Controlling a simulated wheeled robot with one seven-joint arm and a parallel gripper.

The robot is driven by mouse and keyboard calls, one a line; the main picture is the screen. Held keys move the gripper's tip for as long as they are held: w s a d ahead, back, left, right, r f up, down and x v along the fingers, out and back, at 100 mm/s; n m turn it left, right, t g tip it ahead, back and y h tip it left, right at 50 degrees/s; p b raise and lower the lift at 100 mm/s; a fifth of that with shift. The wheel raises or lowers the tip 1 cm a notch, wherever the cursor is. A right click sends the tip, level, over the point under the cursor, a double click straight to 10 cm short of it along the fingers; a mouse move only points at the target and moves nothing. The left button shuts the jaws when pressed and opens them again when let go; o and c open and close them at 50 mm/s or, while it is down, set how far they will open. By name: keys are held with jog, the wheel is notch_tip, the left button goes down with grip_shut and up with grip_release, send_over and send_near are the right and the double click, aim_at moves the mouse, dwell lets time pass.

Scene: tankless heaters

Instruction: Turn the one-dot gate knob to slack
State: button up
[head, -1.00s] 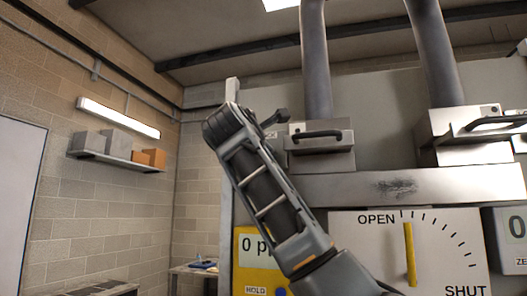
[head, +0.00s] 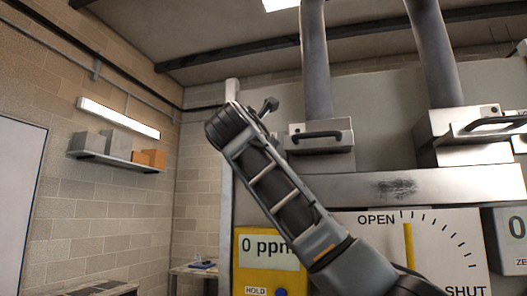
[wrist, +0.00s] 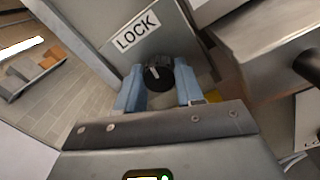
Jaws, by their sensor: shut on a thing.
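A dark round knob (wrist: 157,76) with a short white mark is in the wrist view, below a white LOCK label (wrist: 136,33) on a grey panel. My gripper (wrist: 160,82) has its two pale blue fingers on either side of this knob and is shut on it. No dot or slack mark can be made out on or around the knob. In the head view the knob and my fingertips cannot be made out. A dial (head: 360,268) there reads OPEN at the top and SHUT at lower right. Its yellow pointer (head: 408,247) points straight up, close to OPEN.
A yellow meter (head: 263,252) reading 0 ppm stands left of the dial, partly behind my arm. Two grey pipes (head: 315,65) rise from metal boxes with dark handles (head: 320,135). A shelf with boxes (head: 115,160) is on the left wall.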

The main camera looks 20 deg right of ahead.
jog(key=shift+f, duration=0.2)
jog(key=o, duration=1)
jog(key=shift+r, duration=0.15)
jog(key=shift+o, duration=0.2)
jog(key=shift+a, duration=0.1)
jog(key=b+v, duration=0.2)
jog(key=v, duration=0.5)
jog(key=shift+s+a+b, duration=0.2)
jog(key=shift+s+b, duration=0.15)
